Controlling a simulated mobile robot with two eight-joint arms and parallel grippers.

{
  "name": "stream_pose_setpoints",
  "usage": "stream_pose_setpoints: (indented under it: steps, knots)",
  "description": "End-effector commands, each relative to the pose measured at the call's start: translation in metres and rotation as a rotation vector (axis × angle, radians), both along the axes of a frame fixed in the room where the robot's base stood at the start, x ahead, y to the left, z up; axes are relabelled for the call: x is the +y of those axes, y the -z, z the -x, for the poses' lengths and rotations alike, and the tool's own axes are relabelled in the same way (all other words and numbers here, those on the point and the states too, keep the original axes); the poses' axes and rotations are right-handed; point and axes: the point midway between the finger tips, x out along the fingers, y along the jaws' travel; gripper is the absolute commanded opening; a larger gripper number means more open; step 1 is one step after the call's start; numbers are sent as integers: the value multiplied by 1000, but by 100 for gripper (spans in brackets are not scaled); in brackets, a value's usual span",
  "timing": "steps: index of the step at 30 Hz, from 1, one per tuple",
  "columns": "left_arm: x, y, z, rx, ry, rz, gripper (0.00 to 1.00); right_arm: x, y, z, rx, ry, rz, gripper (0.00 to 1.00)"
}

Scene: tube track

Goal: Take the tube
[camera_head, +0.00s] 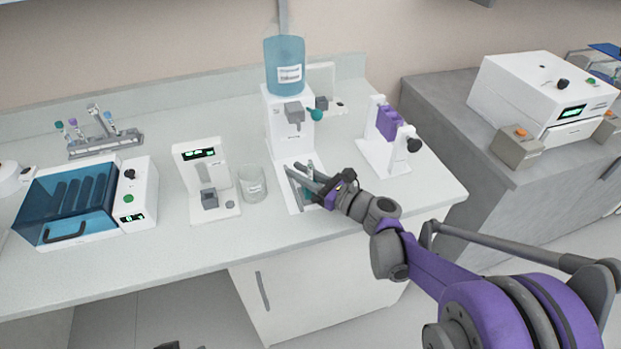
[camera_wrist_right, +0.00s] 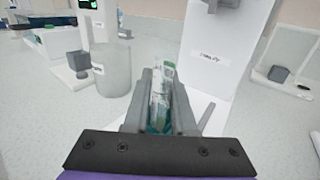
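A clear tube (camera_wrist_right: 161,90) with a pale label and teal at its lower part stands close to upright in front of the white dispenser. It also shows small in the head view (camera_head: 310,167). My right gripper (camera_wrist_right: 163,100) has a grey finger on each side of the tube. The fingers run very close to its sides, and I cannot tell whether they press on it. In the head view the right gripper (camera_head: 298,172) reaches in low over the dispenser's base. My left gripper is not recognisable in these frames.
The dispenser (camera_head: 279,139) carries a blue bottle (camera_head: 285,68). A clear beaker (camera_head: 252,185) and a small white device (camera_head: 206,180) stand to its left. A white stand with purple parts (camera_head: 386,125) is to the right. A tube rack (camera_head: 106,144) sits far left.

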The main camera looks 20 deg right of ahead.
Motion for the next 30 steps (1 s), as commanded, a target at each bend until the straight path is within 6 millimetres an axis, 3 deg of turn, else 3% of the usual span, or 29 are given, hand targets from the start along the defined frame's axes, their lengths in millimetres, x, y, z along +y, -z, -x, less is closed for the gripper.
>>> stream_pose_setpoints:
  steps: [1, 3, 14, 24, 30]
  knots:
    - [0, 0, 0, 0, 0, 0, 50, 0, 0, 0, 0, 0, 0, 13]
    - [0, 0, 0, 0, 0, 0, 50, 0, 0, 0, 0, 0, 0, 0]
    - [0, -1, 0, 0, 0, 0, 50, 0, -5, 0, 0, 0, 0, 0]
    - [0, -13, -1, -4, 0, 0, 50, 0, -68, 1, -1, 0, 1, 0]
    - [0, -17, -2, -5, 0, 0, 50, 0, -95, 0, -1, 0, 1, 0]
